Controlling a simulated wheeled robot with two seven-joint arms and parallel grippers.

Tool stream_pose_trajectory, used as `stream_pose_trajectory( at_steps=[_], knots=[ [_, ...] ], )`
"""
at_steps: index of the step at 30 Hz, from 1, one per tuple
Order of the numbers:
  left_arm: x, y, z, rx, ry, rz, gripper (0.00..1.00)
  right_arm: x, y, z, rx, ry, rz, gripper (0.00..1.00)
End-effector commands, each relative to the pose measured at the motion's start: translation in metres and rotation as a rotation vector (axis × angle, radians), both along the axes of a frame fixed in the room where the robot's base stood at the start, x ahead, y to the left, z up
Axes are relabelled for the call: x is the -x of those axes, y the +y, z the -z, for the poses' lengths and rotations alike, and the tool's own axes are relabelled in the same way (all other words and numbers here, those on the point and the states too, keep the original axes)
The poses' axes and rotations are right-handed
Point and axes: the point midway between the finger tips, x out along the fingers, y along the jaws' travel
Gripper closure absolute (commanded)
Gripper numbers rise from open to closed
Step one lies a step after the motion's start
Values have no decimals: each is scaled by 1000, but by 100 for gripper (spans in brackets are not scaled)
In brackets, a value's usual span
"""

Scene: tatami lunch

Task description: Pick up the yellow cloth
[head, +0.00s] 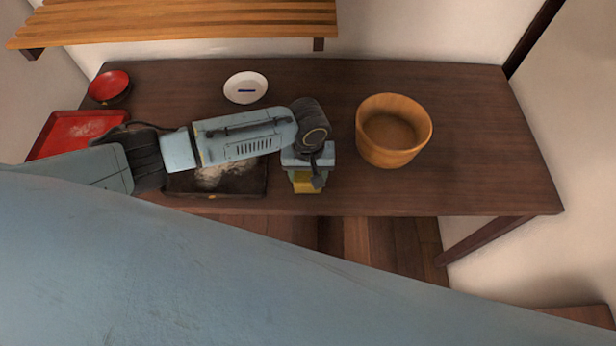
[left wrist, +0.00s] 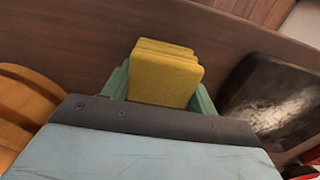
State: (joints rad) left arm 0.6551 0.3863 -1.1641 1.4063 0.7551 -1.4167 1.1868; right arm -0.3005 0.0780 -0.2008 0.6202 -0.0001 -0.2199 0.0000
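The yellow cloth (head: 307,184) is a folded block with stacked layers, near the front edge of the dark table, mostly beneath my left gripper. In the left wrist view the cloth (left wrist: 165,74) sits between the two green fingers of my left gripper (left wrist: 160,92), which touch it on both sides. My left gripper (head: 308,178) points down at the front of the table and is shut on the cloth. I cannot tell whether the cloth is clear of the tabletop. My right gripper is not in view.
A wooden tub (head: 393,130) stands to the right of the gripper. A dark tray (head: 245,187) lies to the left, partly under my arm. A white dish (head: 245,87), a red bowl (head: 109,86) and a red tray (head: 70,133) are farther back and left. The table's right end is clear.

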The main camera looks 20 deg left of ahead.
Motion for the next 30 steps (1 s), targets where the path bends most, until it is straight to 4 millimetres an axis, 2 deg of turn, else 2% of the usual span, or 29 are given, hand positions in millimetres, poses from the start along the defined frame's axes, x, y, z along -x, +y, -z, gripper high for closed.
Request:
stream_pose_trajectory(
  at_steps=[1, 3, 11, 14, 24, 30],
  knots=[
    [0, 0, 0, 0, 0, 0, 58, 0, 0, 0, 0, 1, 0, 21],
    [0, 0, 0, 0, 0, 0, 67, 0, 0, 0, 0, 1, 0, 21],
    [0, 0, -5, 1, 0, 0, 68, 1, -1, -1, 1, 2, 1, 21],
    [0, 0, -19, 2, -2, 1, 68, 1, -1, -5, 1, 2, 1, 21],
    [0, 0, -84, 2, -2, 1, 68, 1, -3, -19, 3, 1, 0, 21],
    [0, 0, -100, 1, 0, 0, 68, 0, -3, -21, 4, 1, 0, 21]
  ],
)
